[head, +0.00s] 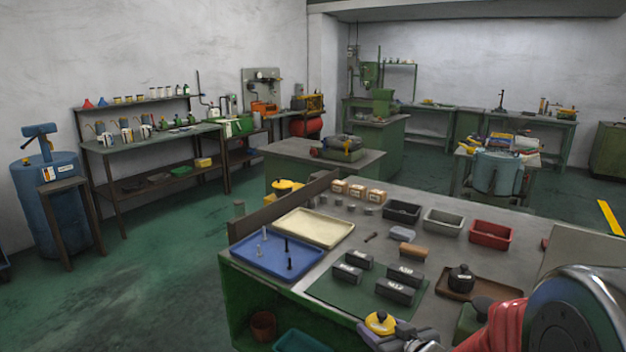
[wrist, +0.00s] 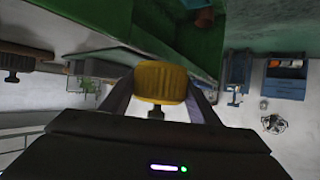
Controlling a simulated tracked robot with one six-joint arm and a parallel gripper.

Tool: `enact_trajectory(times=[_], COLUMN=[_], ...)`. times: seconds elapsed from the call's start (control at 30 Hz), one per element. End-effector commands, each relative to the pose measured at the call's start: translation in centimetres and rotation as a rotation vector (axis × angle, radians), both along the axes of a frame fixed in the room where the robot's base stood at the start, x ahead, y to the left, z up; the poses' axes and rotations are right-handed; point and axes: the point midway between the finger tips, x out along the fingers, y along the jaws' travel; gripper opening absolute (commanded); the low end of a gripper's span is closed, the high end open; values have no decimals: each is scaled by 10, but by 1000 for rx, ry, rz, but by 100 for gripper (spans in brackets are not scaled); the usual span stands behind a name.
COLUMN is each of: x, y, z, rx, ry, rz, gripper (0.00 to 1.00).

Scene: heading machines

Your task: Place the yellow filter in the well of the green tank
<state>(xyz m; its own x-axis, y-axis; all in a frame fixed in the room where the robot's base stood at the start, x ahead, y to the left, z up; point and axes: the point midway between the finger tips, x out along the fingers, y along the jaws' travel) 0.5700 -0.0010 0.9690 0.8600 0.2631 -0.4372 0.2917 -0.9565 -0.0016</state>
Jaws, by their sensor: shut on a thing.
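My gripper (head: 398,334) is at the lower right of the head view, in front of the bench's near edge. It is shut on the yellow filter (head: 380,321), which has a dark knob on top. In the wrist view the yellow filter (wrist: 160,80) sits between the two fingers of my gripper (wrist: 160,98). A green body (head: 468,320) with a dark top, partly hidden behind my arm, stands on the bench to the right of the gripper. It looks like the green tank, but its well cannot be made out.
The bench holds dark labelled blocks (head: 395,290) on a green mat, a blue tray (head: 272,268) with upright pins, a cream tray (head: 313,228) and a red bin (head: 491,235). A dark lidded pot (head: 461,279) stands on a brown tray near the green body.

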Motion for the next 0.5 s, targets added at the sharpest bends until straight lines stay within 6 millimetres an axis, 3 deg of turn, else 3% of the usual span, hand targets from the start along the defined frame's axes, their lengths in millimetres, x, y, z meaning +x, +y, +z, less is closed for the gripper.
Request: enact_trajectory(times=[0.5], x=[1], y=[6], z=[3], rx=[16], ry=[-5], rz=[23], gripper=[31])
